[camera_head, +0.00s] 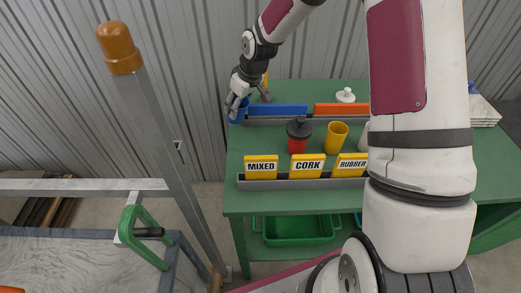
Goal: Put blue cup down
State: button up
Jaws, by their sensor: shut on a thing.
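The blue cup (238,111) is at the left back corner of the green table (290,203), partly covered by my gripper. My gripper (237,104) is shut on it, reaching down from above. The cup looks close to upright. I cannot tell whether its base touches the table or hangs at the edge.
Blue (278,109) and orange (330,108) strips stand in a rack right of the cup. A red cup with a dark lid (299,133) and a yellow cup (336,137) stand before it. Signs including MIXED (261,167) line the front. My arm hides the table's right part.

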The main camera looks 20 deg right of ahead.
jog(key=s+d+r+g+h+p, duration=0.1)
jog(key=s+d+r+g+h, duration=0.15)
jog(key=s+r, duration=0.55)
jog(key=shift+m+g+y, duration=0.25)
jog(key=shift+m+g, duration=0.05)
jog(key=shift+g, duration=0.25)
jog(key=s+f, duration=0.1)
jog(key=f, duration=0.7)
jog(key=s+f+p, duration=0.1)
jog(key=f, duration=0.2)
jog(key=shift+s+d+f, duration=0.35)
jog(key=shift+f, duration=0.05)
jog(key=shift+c, duration=0.5)
jog(key=o, duration=1.3)
